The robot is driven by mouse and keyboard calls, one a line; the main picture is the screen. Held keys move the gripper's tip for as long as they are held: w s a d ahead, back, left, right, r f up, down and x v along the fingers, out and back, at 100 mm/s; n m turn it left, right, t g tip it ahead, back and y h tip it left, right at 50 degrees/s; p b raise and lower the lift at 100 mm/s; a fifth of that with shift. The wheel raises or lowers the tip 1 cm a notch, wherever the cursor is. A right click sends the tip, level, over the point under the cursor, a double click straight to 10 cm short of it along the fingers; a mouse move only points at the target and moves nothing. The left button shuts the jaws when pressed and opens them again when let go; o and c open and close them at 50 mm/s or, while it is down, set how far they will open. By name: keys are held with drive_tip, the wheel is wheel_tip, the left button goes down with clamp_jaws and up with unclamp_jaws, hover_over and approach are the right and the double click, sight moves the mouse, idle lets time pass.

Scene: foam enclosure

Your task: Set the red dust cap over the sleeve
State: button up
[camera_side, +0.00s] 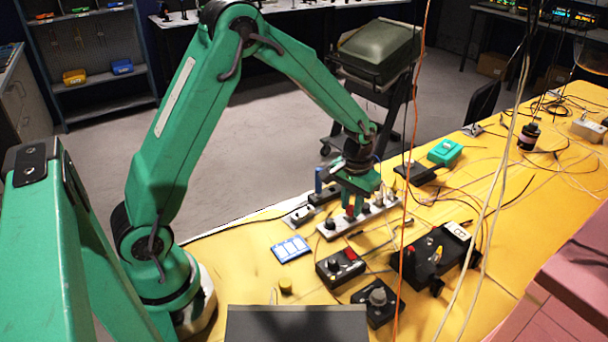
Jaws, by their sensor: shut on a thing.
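My gripper (354,205) points down over a light grey strip (330,232) that carries several dark round fittings. It is shut on a small red piece, which looks like the red dust cap (350,213), between its fingertips. The cap is right at the strip's near side, but I cannot tell whether it touches anything below. The sleeve cannot be singled out among the small upright fittings; the fingers hide part of the strip.
A black box with a red part (340,267), a black box with a grey knob (378,301) and a larger black device (435,257) stand in front. A blue card (291,249) and a yellow knob (285,286) lie left. Cables hang and run across the yellow table (240,262).

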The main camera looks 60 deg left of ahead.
drive_tip(key=shift+f, duration=0.75)
idle(0.3)
drive_tip(key=o, duration=1)
drive_tip(key=shift+r, duration=0.1)
wheel_tip(320, 180, up, 7)
drive_tip(key=shift+f, duration=0.1)
drive_tip(key=shift+r, duration=0.4)
